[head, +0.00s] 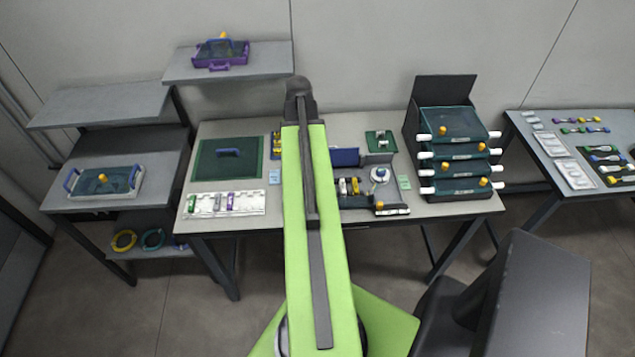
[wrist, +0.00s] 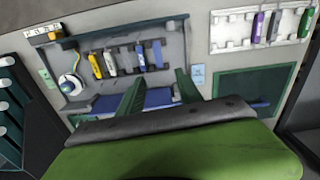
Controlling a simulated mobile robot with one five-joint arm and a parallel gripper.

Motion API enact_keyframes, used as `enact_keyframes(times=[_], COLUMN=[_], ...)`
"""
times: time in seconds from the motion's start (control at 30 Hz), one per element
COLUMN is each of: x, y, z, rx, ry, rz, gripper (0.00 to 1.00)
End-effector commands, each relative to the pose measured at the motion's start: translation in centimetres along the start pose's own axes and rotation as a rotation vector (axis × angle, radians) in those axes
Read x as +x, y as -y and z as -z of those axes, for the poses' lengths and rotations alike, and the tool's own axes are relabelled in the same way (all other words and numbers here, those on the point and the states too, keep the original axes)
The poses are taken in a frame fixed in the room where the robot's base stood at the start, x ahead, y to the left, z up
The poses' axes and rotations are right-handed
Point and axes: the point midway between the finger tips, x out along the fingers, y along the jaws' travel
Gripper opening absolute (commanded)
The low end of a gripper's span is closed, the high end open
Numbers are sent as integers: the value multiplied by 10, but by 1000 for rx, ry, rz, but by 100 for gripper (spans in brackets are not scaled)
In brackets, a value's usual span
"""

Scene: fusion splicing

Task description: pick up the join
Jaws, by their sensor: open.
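I cannot tell which small piece is the join. My gripper (wrist: 160,74) shows in the wrist view with its two dark green fingers apart and nothing visible between the tips. It is over the middle bench, with a blue block (wrist: 158,97) below and between the fingers. In the head view my arm hides the gripper and part of the bench.
The middle bench (head: 281,217) also holds a green mat (head: 205,165), a white rack (head: 250,204) with several coloured pieces, and a stack of dark trays (head: 455,152). A left shelf holds a lidded tray (head: 85,191). A right table holds pouches and coloured pieces.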

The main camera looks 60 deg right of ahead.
Motion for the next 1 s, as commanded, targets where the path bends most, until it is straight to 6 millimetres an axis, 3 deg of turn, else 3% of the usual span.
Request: enact_keyframes(times=[0.03,0.13,0.37,0.9,1.0], x=[-6,-8,1,108,118], y=[-22,-43,-47,-46,-46], z=[1,-1,-2,-2,-2], rx=[35,70,76,73,73], ry=[2,5,5,5,5], rz=[1,1,0,0,0], gripper=[42,42,42,42,42])
